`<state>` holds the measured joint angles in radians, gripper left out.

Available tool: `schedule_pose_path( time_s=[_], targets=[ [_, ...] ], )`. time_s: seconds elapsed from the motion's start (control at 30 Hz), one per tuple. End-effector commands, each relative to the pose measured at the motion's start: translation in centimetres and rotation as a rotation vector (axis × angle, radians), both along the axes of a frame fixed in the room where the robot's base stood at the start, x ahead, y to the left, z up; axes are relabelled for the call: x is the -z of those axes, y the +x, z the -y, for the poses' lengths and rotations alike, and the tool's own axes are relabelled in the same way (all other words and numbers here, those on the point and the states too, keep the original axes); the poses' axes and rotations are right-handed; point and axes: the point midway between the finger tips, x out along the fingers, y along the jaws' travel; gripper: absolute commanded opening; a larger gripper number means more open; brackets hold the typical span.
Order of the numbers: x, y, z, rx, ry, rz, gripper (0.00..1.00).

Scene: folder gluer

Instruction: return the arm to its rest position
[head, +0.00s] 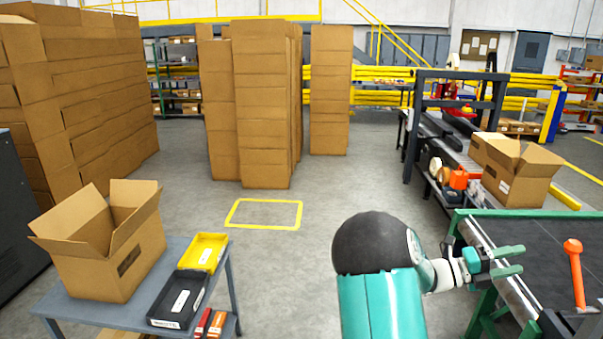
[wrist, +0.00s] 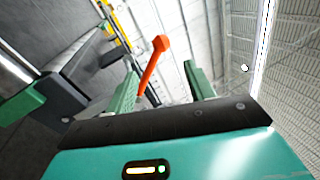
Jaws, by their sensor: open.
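My arm reaches out from the lower middle of the head view toward the right. My gripper (head: 510,261) is open, with a gap between its two green fingers, and nothing is between them in the head view. It is by the left edge of the dark-topped conveyor table (head: 545,228). In the wrist view my gripper (wrist: 160,82) shows both green fingers spread apart. An orange-headed lever (head: 574,262) stands on the table to the right of my gripper. It also shows beyond the fingers in the wrist view (wrist: 152,66); whether they touch it cannot be told there.
A grey cart (head: 108,311) at the lower left bears an open carton (head: 112,250), a yellow tray (head: 204,252) and a black tray (head: 178,299). Tall carton stacks (head: 262,110) stand behind. The floor around the yellow marked rectangle (head: 264,228) is clear.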

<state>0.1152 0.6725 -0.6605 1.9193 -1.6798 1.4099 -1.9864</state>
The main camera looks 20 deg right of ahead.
Motion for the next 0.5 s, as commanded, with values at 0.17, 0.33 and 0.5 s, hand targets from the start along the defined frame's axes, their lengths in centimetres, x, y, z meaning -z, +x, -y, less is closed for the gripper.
schedule_pose_path(
  time_s=[0.17,0.33,0.5],
  targets=[
    [0.1,-0.6,-0.8,-0.002,0.017,0.105,0.54],
    [1.1,-2.2,-4.1,0.01,0.073,0.498,0.54],
    [2.6,-3.0,-9.5,0.072,0.127,0.989,0.54]
  ],
)
